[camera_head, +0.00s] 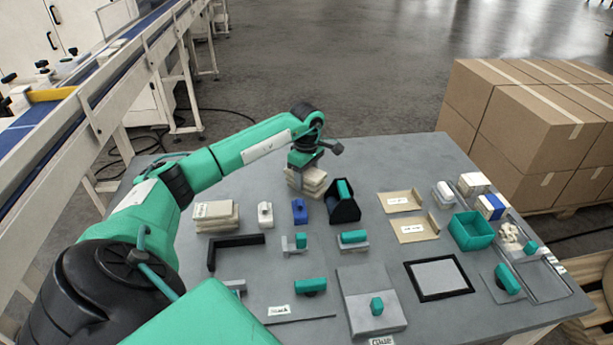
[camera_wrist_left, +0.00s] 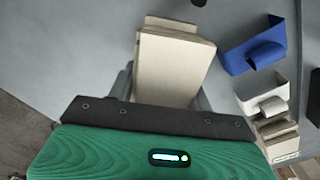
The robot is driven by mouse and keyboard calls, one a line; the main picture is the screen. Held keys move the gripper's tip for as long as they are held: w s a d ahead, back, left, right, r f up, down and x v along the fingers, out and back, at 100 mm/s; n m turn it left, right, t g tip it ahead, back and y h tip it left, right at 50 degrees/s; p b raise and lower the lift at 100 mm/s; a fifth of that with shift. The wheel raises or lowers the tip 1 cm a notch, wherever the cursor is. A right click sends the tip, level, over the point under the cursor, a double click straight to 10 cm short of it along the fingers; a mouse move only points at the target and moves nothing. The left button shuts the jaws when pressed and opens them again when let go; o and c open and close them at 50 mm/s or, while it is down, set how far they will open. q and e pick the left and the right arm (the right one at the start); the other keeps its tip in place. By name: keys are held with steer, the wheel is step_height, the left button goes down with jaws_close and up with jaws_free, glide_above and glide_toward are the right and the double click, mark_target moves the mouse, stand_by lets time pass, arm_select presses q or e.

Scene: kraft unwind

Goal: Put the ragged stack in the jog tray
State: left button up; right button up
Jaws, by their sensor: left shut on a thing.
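The ragged stack (camera_head: 308,182) is a pile of cream-coloured sheets or pads with uneven edges, near the far edge of the grey table. My left gripper (camera_head: 304,160) is above it, shut on it. In the left wrist view the stack (camera_wrist_left: 176,68) sits between the fingers, its layers out of line. I cannot tell whether it touches the table. Which thing is the jog tray is not certain; two tan open trays with low walls and unreadable labels, a rear one (camera_head: 398,202) and a front one (camera_head: 411,231), lie right of centre. My right gripper is out of view.
A black holder with a green block (camera_head: 344,208) stands right of the stack. A blue item (camera_head: 299,212), a white item (camera_head: 265,215) and another labelled stack (camera_head: 215,217) stand in front and left. A green bin (camera_head: 471,231) is at right.

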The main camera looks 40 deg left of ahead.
arm_select(q)
steer(key=shift+f, duration=0.2)
steer(key=o, duration=1)
